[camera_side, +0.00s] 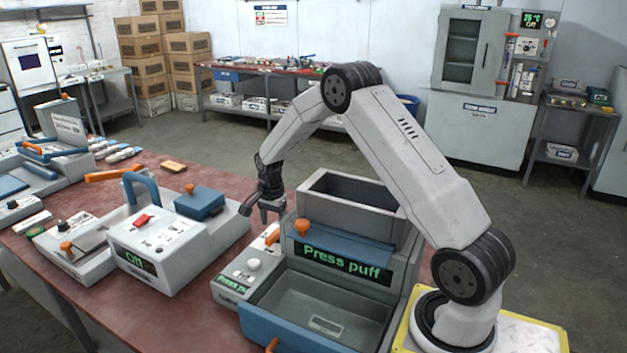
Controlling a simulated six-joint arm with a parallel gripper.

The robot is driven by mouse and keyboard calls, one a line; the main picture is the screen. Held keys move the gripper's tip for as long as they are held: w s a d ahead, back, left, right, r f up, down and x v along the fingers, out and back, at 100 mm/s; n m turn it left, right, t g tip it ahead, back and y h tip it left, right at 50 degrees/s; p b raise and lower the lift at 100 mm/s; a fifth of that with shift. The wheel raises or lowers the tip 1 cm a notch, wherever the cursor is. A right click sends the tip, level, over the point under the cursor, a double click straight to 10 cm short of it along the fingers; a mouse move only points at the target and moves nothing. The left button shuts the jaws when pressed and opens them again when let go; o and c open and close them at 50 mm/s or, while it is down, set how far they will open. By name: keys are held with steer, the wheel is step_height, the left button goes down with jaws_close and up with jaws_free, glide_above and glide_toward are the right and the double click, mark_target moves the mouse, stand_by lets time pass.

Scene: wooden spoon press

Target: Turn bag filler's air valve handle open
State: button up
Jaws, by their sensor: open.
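A grey machine (345,205) with an open hopper, a blue front panel and a green "Press puff" display stands beside my arm; it looks like the bag filler. A short orange handle (272,237) sits on its left side, above the control panel, and may be the air valve handle. Its exact angle is hard to tell. An orange knob (302,227) is just right of it. My gripper (262,210) is open and empty, pointing down above and slightly left of the orange handle. It appears apart from the handle.
Left of the filler is a grey machine (165,250) with an "Off" display, a blue arch and a blue block (200,203). A blue-fronted tray (330,305) is at the filler's front. Other devices crowd the red table (210,160) at left. Clear tabletop lies behind the blue block.

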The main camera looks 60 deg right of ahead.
mark_target(274, 233)
steer(key=shift+r, duration=2.05)
steer(key=shift+r, duration=0.1)
steer(key=shift+a+r, duration=0.15)
steer(key=shift+a, duration=0.1)
steer(key=s+a+r+n+t, duration=0.1)
steer(key=s+a+r+n, duration=0.2)
steer(key=a+n, duration=0.25)
steer(key=s+a+r+n+t, duration=0.1)
steer(key=s+a+r+n, duration=0.25)
steer(key=a, duration=0.25)
steer(key=s+a+f+n, duration=0.3)
steer(key=s+a+n, duration=0.5)
steer(key=s, duration=0.5)
steer(key=shift+n+t, duration=0.3)
steer(key=shift+n, duration=0.1)
steer(key=shift+w+f, duration=0.1)
